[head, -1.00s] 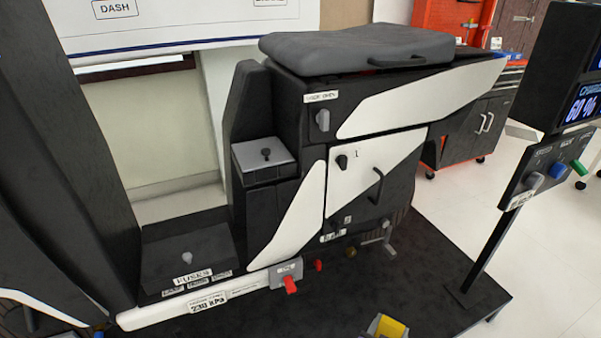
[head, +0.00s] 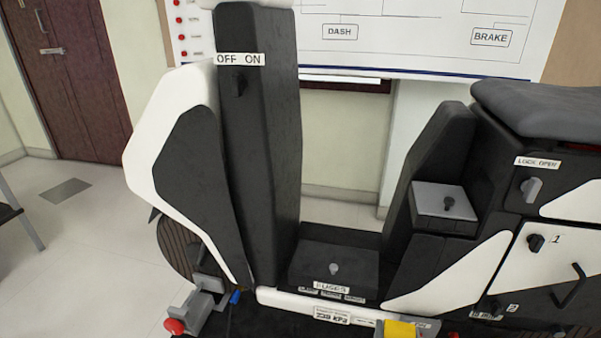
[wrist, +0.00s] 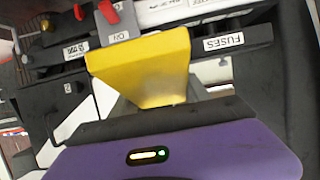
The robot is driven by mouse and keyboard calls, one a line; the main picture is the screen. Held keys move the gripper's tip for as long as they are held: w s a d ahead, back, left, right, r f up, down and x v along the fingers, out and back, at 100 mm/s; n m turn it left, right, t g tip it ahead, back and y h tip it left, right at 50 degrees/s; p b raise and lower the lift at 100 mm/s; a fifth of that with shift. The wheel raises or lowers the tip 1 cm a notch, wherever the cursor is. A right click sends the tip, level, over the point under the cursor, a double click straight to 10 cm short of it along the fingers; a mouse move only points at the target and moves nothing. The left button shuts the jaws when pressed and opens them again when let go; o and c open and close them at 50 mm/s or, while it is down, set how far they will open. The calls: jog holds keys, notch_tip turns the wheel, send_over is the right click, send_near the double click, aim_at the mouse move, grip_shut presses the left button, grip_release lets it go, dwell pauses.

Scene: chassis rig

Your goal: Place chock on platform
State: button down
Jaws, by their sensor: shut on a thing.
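A yellow chock (head: 400,329) shows at the bottom edge of the head view, cut off by the frame. It fills the middle of the wrist view (wrist: 145,70). My gripper (wrist: 155,108), with a purple body, is shut on the chock, and its fingers are mostly hidden behind it. The black platform (head: 262,328) lies under the chassis rig, and only a strip of it shows in the head view. The chock appears in front of the rig's white lower rail; its height above the platform cannot be told.
A grey clamp-like part with a red knob (head: 188,318) sits at the rig's lower left. The fuse box (head: 333,270) and tall column (head: 258,150) stand behind the rail. A red lever (wrist: 107,12) shows near the chock in the wrist view. Light floor (head: 70,250) is open at left.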

aim_at(398, 324)
jog(key=r+p, duration=0.1)
jog(key=p, duration=0.1)
jog(key=r+p, duration=0.2)
jog(key=p, duration=0.1)
jog(key=shift+s+a+r+n+y+p, duration=0.15)
jog(key=shift+s+a+n+y+p, duration=0.15)
jog(key=shift+s+y, duration=0.1)
jog(key=s+r+p, duration=0.1)
jog(key=r+p, duration=0.1)
jog(key=p, duration=0.3)
jog(key=s+r+n+y+p, duration=0.1)
jog(key=s+r+p, duration=0.1)
jog(key=p, duration=0.3)
jog(key=s+r+n+y+p, duration=0.1)
jog(key=r+p, duration=0.1)
jog(key=p, duration=0.3)
jog(key=shift+s+d+r+t, duration=0.15)
jog(key=shift+r+t, duration=0.15)
jog(key=shift+r, duration=0.1)
jog(key=p, duration=0.1)
jog(key=s+r+y+p, duration=0.1)
jog(key=p, duration=0.1)
jog(key=shift+s+d+r+n+p, duration=0.1)
jog(key=shift+s+d+n+p, duration=0.1)
jog(key=shift+d+n+p, duration=0.1)
